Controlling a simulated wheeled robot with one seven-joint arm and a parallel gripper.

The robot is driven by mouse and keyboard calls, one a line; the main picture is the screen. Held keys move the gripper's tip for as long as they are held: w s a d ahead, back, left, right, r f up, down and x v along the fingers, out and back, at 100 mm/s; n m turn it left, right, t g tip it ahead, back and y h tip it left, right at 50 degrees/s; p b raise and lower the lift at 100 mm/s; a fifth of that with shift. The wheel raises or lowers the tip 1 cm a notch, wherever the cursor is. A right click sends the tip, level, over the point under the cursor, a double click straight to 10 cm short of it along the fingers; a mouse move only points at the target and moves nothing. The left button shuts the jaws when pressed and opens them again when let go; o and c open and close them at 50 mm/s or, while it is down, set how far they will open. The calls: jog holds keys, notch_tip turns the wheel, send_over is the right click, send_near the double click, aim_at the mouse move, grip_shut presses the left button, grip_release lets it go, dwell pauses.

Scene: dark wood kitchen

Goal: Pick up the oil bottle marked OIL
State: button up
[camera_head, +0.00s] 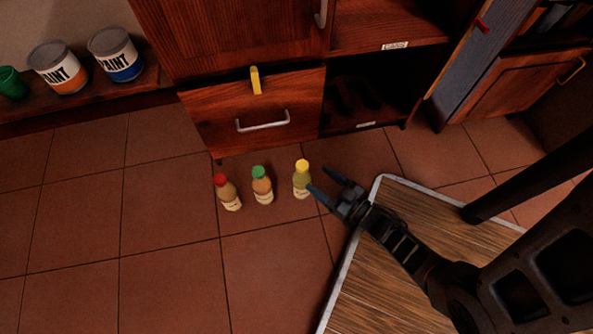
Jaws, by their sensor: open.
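Three small bottles stand in a row on the tiled floor in the head view: a red-capped bottle (228,193), a green-capped bottle (262,186) and a yellow-capped bottle (301,182). Each has a pale label, but the lettering is too small to read, so I cannot tell which is marked OIL. My gripper (319,180) is open and empty, just right of the yellow-capped bottle. Its two fingers point left toward that bottle. One fingertip appears close to the bottle's right side; I cannot tell whether it touches.
A wooden drawer cabinet (225,112) with a metal handle stands behind the bottles, beside an open dark compartment (362,97). A metal-edged wooden surface (385,275) lies under my arm at right. Paint cans (116,55) sit on a shelf at upper left. Floor at lower left is clear.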

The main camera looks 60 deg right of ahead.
aim_at(307, 168)
jog(key=b+x, duration=0.1)
jog(key=x, duration=0.6)
jog(key=shift+w+d+r, duration=0.15)
jog(key=shift+w+d, duration=0.05)
jog(key=shift+w, duration=0.05)
grip_shut()
dwell(0.4)
